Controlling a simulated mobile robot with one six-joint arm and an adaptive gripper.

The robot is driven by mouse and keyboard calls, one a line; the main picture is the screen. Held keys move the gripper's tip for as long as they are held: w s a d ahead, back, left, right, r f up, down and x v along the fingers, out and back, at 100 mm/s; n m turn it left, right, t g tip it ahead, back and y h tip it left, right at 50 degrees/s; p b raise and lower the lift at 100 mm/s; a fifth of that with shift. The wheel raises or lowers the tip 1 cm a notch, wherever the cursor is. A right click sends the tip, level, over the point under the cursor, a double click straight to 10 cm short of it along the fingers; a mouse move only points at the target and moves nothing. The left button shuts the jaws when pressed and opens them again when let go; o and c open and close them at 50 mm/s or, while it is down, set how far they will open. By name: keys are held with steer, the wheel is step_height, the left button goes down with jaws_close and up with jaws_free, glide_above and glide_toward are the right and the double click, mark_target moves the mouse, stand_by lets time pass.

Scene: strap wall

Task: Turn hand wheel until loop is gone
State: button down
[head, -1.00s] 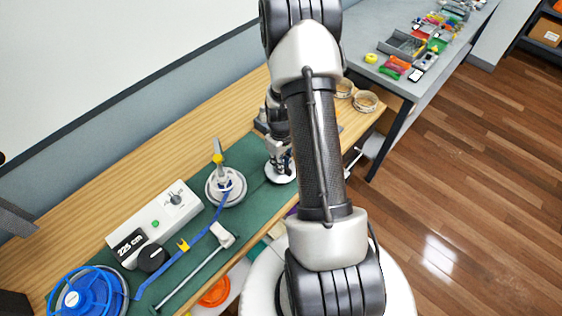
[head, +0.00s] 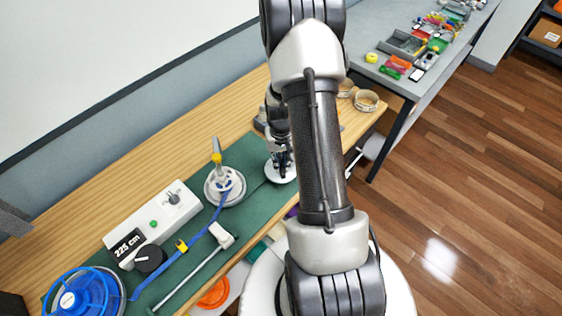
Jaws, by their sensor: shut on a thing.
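My gripper (head: 282,164) is at the far right end of the green mat, partly hidden by my own arm. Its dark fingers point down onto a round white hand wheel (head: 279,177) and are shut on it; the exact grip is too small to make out. A blue strap (head: 164,270) runs from a blue spoked reel (head: 88,295) at lower left to a round grey base with a yellow-topped post (head: 217,165). A yellow clip (head: 181,246) sits on the strap. The strap looks nearly straight, with no clear loop visible.
A white control box (head: 165,215) with a dark knob and a display reading 225 cm stands behind the strap. A thin rod with a white block (head: 221,236) lies in front. Two round tins (head: 366,101) are at the bench's right end.

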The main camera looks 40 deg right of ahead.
mark_target(281, 163)
steer(key=shift+m, duration=0.4)
steer(key=c, duration=1.6)
jaws_free()
steer(key=shift+r, duration=0.15)
step_height(281, 163, up, 12)
